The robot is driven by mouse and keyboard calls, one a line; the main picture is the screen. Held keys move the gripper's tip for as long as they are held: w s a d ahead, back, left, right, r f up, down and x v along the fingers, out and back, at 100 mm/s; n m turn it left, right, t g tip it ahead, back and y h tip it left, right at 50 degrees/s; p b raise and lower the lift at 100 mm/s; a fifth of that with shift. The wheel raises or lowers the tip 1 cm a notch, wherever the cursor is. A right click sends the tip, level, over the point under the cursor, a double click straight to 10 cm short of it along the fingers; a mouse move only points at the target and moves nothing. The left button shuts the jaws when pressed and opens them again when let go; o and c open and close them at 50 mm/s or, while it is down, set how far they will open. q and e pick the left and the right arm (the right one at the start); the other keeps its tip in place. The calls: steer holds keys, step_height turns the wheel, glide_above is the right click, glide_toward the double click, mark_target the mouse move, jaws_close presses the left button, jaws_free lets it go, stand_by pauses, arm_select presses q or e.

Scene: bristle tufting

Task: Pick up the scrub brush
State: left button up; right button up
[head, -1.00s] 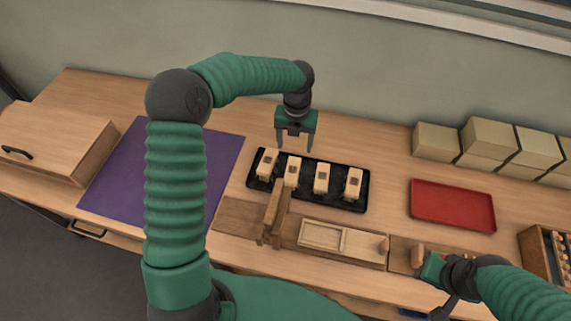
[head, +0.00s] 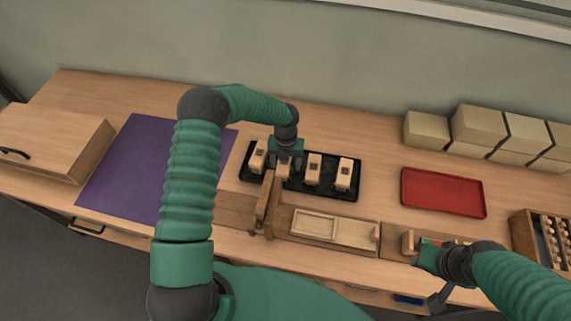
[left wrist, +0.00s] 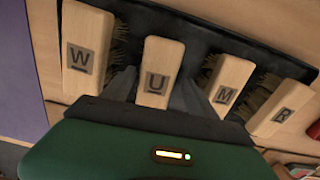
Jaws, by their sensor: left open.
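Several pale wooden brush blocks with dark bristles stand in a black tray (head: 330,194). In the left wrist view they carry the letters W (left wrist: 86,45), U (left wrist: 163,62), M (left wrist: 233,78) and R (left wrist: 282,108). Which one is the scrub brush I cannot tell. My left gripper (head: 284,163) points down at the U block, second from left. In the left wrist view its open fingers (left wrist: 158,92) lie on both sides of that block; contact is not clear. My right gripper (head: 420,255) is at the lower right by a wooden fixture; its jaws are unclear.
A wooden fixture (head: 355,232) runs along the bench front, with an upright wooden piece (head: 265,205) close to my left gripper. A purple mat (head: 130,170) lies left, a red tray (head: 443,192) right. Boxes (head: 478,128) stand behind it; a wooden rack (head: 540,240) is far right.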

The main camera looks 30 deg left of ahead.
arm_select(q)
steer(key=shift+c, duration=1.1)
steer(key=shift+s+a+f, duration=0.1)
steer(key=shift+a, duration=0.4)
steer(key=c, duration=1)
steer(key=shift+d, duration=0.15)
jaws_close()
steer(key=shift+d, duration=0.15)
steer(key=shift+r, duration=0.45)
steer(key=r, duration=0.8)
steer(key=shift+a+r+b, duration=0.2)
steer(key=shift+r+b, duration=0.15)
steer(key=shift+b, duration=0.05)
steer(key=shift+d+r, duration=0.15)
steer(key=shift+r, duration=0.15)
steer(key=o, duration=0.6)
jaws_free()
steer(key=c, duration=0.7)
